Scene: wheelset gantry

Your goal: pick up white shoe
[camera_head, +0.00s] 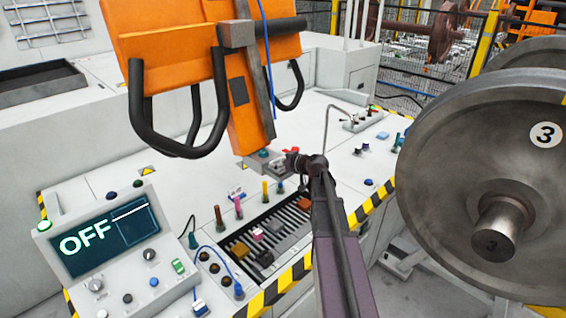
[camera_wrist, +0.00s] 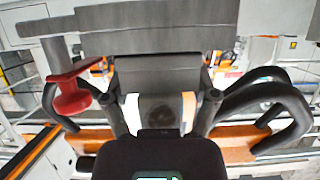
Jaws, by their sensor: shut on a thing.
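My gripper (camera_wrist: 160,110) shows in the wrist view with its two dark fingers closed around a dark grey block (camera_wrist: 158,108) with a round face. Pale strips show at both sides of the block; I cannot tell if they belong to it. In the head view, my arm's end is by the lower end of the orange unit, and the held thing is hard to make out.
The orange unit (camera_head: 250,120) with black tube handles hangs over the white console. A red knob (camera_wrist: 72,95) is close to my left finger in the wrist view. A control panel (camera_head: 110,245) reading OFF stands at lower left. A large steel wheel (camera_head: 450,190) fills the right.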

